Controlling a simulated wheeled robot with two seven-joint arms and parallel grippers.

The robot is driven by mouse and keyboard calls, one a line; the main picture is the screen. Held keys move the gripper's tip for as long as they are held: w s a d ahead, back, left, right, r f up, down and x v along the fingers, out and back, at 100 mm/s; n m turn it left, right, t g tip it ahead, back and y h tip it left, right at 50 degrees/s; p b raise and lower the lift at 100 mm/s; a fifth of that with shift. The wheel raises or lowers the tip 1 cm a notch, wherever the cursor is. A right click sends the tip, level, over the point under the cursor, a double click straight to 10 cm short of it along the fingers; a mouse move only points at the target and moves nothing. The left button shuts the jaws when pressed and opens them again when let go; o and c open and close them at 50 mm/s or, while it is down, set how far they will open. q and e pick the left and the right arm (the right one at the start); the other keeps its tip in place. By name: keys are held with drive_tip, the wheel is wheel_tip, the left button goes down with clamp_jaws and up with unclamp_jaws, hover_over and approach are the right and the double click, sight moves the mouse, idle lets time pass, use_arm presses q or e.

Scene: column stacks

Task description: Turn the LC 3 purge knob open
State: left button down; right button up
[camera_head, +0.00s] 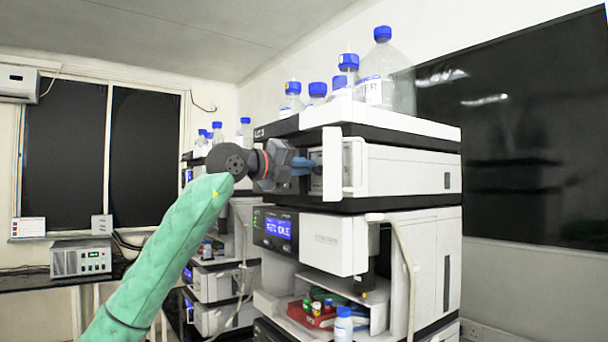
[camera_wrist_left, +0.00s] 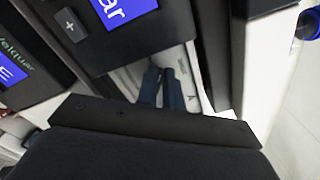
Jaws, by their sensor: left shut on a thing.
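The near instrument column (camera_head: 400,170) stands right of centre in the head view, its label too small to read surely. My left gripper (camera_head: 306,165) reaches into the open bay of its upper white module (camera_head: 415,170), beside an open white door flap (camera_head: 332,162). In the left wrist view the two dark fingers (camera_wrist_left: 161,86) are close together, pointing into the bay by a pale panel (camera_wrist_left: 128,78). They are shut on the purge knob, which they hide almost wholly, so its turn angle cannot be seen. My right gripper is not in view.
Blue-capped bottles (camera_head: 381,70) stand on top of the column. A lower module with a lit display (camera_head: 278,228) and an open bay with vials (camera_head: 325,308) sits below. A second column (camera_head: 212,285) stands behind left. A dark wall panel (camera_head: 520,130) is at right.

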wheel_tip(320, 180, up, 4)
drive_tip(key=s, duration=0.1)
use_arm(q)
drive_tip(key=shift+w+a+f+n+b, duration=0.1)
drive_tip(key=shift+f+n+b, duration=0.1)
drive_tip(key=shift+n+b, duration=1.4)
drive_tip(key=shift+f+n+b, duration=0.15)
drive_tip(key=shift+n+b, duration=0.8)
drive_tip(key=shift+n, duration=1.15)
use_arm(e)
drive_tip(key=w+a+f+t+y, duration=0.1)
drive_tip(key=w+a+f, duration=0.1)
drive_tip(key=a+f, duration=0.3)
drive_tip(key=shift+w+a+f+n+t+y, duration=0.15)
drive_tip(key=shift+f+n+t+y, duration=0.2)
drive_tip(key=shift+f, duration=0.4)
use_arm(q)
drive_tip(key=c, duration=1.5)
unclamp_jaws()
drive_tip(key=shift+w+f, duration=0.1)
drive_tip(key=shift+c, duration=0.2)
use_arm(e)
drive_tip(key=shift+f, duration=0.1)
